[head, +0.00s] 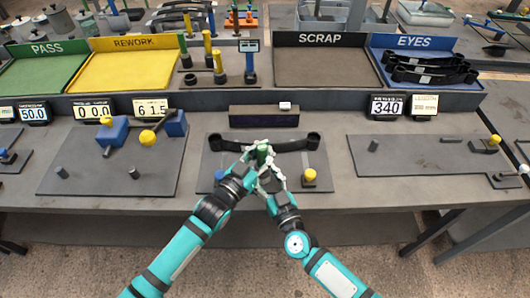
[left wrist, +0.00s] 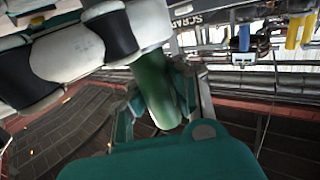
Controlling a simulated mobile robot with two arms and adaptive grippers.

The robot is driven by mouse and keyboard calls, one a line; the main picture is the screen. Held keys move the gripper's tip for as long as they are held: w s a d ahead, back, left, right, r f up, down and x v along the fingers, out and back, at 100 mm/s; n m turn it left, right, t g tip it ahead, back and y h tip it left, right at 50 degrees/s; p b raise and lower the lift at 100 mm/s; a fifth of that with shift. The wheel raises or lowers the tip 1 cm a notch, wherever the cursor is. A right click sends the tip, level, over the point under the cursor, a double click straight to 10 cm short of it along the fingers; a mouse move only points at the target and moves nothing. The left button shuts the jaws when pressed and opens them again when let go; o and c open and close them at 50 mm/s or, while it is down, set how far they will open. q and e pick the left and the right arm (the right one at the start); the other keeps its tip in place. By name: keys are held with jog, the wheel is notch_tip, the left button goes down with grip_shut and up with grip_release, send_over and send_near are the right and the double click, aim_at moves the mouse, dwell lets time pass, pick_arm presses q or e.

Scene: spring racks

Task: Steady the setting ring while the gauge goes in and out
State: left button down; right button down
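A green cylinder (head: 262,152), which looks like a gauge handle, stands between my two grippers at the middle fixture in the head view. In the left wrist view the green cylinder (left wrist: 153,82) sits between the fingers of my left gripper (head: 257,165), which appear to touch both its sides. My right gripper (head: 272,178) is close against the left one; its fingertips are partly covered. White and black parts of the other arm fill the upper left of the left wrist view. I cannot make out a setting ring; the grippers may hide it.
A dark leaf spring (head: 300,143) with an eye at each end lies behind the grippers on the middle plate. A yellow knob (head: 310,174) stands to the right. Blue clamp blocks (head: 115,130) are on the left plate. The right plate (head: 410,160) is mostly clear. Labelled trays line the back.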

pick_arm(q)
jog(key=shift+r, duration=2.3)
pick_arm(e)
jog(key=c, duration=0.6)
grip_release()
jog(key=shift+c, duration=0.2)
